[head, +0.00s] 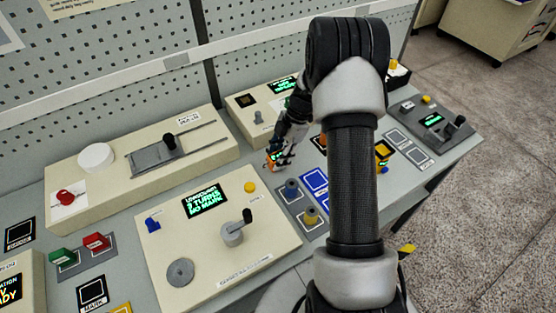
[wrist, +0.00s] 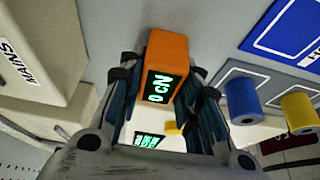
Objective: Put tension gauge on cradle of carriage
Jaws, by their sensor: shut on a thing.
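The tension gauge is an orange block with a green "0 cN" display; it shows in the wrist view (wrist: 166,62) between my fingers, and a small orange part shows in the head view (head: 271,157). My gripper (wrist: 162,88) is shut on it, with one finger on each side. In the head view my gripper (head: 279,156) is low over the bench, right of the long beige box; whether the gauge touches the bench I cannot tell. A grey slide with a black knob (head: 160,156) sits on that box and looks like the carriage. I cannot clearly make out its cradle.
A beige console (head: 212,206) with a crank and green display stands in front. A blue spool (wrist: 242,98) and a yellow spool (wrist: 298,110) stand beside the gauge, near a blue panel (wrist: 290,35). A beige box marked MAINS (wrist: 40,58) is left in the wrist view.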

